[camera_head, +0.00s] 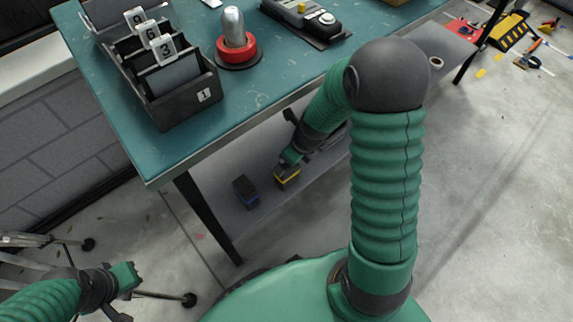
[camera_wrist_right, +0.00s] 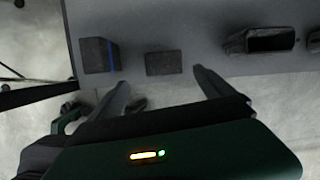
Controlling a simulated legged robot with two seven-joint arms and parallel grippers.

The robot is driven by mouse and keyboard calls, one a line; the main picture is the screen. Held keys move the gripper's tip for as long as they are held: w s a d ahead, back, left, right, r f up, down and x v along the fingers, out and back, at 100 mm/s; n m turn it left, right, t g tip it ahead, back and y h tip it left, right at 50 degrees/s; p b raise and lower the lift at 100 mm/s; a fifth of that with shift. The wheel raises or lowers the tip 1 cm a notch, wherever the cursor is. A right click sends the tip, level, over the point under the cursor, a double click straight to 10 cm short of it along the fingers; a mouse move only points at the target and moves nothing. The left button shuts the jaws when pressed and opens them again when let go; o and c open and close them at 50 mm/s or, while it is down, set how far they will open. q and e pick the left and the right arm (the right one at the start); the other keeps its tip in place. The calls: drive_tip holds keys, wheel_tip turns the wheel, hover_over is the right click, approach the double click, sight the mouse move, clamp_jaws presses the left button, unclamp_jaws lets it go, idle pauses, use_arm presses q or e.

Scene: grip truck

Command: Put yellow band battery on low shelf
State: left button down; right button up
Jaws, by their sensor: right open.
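The yellow band battery (camera_head: 287,176) is a dark block with a yellow stripe. It stands on the low grey shelf (camera_head: 225,207) under the green-topped table. My right gripper (camera_head: 288,160) reaches in under the table edge, right by this battery. In the right wrist view the gripper (camera_wrist_right: 160,80) is open. A dark block (camera_wrist_right: 163,63), seemingly this battery, stands on the shelf ahead, between the finger directions and apart from them; its band does not show there. My left gripper (camera_head: 128,292) is at the lower left, over the floor, away from the shelf.
A blue band battery (camera_head: 245,190) stands on the shelf to the left; it also shows in the right wrist view (camera_wrist_right: 99,55). A dark hollow object (camera_wrist_right: 262,41) lies to the right. The tabletop (camera_head: 120,92) overhangs the shelf, and a black table leg (camera_head: 208,215) stands at its near-left end.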

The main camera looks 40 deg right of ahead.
drive_tip(key=s+a+r+n, duration=0.2)
drive_tip(key=s+a+n, duration=0.1)
drive_tip(key=n, duration=0.8)
drive_tip(key=s+a+r+n, duration=0.2)
drive_tip(key=a+n, duration=0.3)
drive_tip(key=n, duration=0.6)
drive_tip(key=s+a+r+n+g, duration=0.1)
drive_tip(key=s+a+r+n, duration=0.2)
drive_tip(key=n, duration=0.8)
drive_tip(key=shift+s+a+n, duration=0.3)
drive_tip(key=shift+s+a, duration=0.1)
drive_tip(key=shift+s, duration=0.25)
